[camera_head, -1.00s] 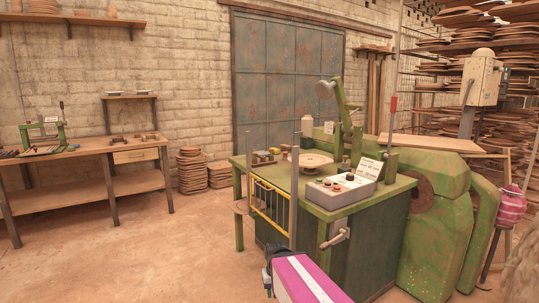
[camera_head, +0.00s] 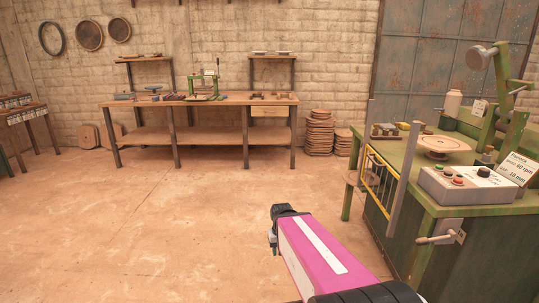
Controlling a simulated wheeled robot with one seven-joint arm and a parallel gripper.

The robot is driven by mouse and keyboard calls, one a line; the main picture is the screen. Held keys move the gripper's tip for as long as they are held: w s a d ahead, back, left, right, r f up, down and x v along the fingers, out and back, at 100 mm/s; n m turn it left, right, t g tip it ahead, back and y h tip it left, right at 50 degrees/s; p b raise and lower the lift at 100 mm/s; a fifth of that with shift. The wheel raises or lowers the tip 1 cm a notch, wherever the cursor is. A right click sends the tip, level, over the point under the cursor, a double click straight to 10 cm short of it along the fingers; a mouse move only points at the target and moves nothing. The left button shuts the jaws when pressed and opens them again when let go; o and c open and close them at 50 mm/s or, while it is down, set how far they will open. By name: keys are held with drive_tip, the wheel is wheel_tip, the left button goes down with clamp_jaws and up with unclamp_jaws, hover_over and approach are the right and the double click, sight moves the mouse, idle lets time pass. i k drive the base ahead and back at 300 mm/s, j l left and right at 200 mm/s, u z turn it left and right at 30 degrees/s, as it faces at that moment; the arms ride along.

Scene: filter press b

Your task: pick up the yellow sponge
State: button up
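A small yellow item (camera_head: 403,126) lies at the back of the green press table (camera_head: 450,208), near the round plate. It may be the yellow sponge, but it is too small to be sure. My gripper (camera_head: 272,240) is at the end of my pink and white arm, low in the middle of the picture. It is over the open floor, left of the press table and well apart from the yellow item. Its fingers are mostly hidden, and I cannot see whether it is open.
A control box (camera_head: 468,185) and a round plate (camera_head: 438,144) are on the press table. A yellow guard (camera_head: 380,183) and upright posts stand at its left side. A long wooden workbench (camera_head: 225,100) stands along the back wall. The floor between is clear.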

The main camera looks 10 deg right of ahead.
sight(403, 126)
drive_tip(key=i+l, duration=0.15)
drive_tip(key=i, duration=0.4)
drive_tip(key=i+l, duration=0.15)
drive_tip(key=i, duration=0.45)
drive_tip(key=i+l, duration=0.15)
drive_tip(key=i, duration=2.2)
drive_tip(key=i+z, duration=0.2)
drive_tip(key=i, duration=0.2)
drive_tip(key=i+j+z, duration=0.25)
drive_tip(key=i, duration=0.15)
drive_tip(key=i+j+z, duration=0.2)
drive_tip(key=i, duration=0.2)
drive_tip(key=l, duration=0.1)
